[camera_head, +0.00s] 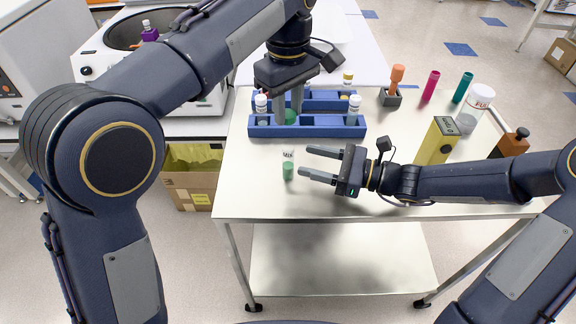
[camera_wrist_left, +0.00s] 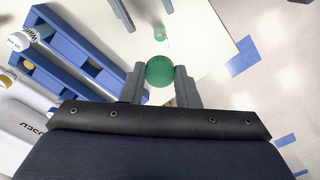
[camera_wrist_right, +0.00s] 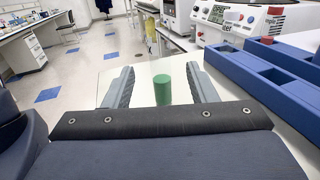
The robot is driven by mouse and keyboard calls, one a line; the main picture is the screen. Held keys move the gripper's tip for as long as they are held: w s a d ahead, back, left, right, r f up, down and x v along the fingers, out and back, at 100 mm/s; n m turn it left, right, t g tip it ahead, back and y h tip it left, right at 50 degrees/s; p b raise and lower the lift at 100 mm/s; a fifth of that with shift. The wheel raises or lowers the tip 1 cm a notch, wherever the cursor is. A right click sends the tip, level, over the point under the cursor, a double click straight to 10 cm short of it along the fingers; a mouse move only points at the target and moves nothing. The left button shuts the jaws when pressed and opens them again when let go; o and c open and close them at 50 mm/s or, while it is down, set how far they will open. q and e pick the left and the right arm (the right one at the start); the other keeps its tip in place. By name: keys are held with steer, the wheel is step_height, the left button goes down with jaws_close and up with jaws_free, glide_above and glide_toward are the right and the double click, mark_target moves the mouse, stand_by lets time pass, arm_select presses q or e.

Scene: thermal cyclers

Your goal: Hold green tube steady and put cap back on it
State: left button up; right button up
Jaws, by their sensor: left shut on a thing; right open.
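The green tube (camera_head: 288,171) stands upright and uncapped on the steel cart top, with green below and a clear, labelled upper part. It also shows in the left wrist view (camera_wrist_left: 160,36) and the right wrist view (camera_wrist_right: 162,91). My left gripper (camera_head: 289,114) is shut on the round green cap (camera_wrist_left: 160,71), held in front of the blue racks, behind and above the tube. The cap also shows in the head view (camera_head: 291,117). My right gripper (camera_head: 311,163) is open and empty, just right of the tube, its fingers pointing at it without touching.
Blue racks (camera_head: 325,131) with white-capped tubes stand behind the tube. An orange-handled tool in a dark holder (camera_head: 390,97), a pink tube (camera_head: 431,86), a teal tube (camera_head: 462,87), a yellow box (camera_head: 437,142) and a brown bottle (camera_head: 513,142) stand right. The cart's front left is clear.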

mark_target(287, 155)
steer(key=x, duration=0.6)
steer(key=shift+a, duration=0.2)
jaws_close()
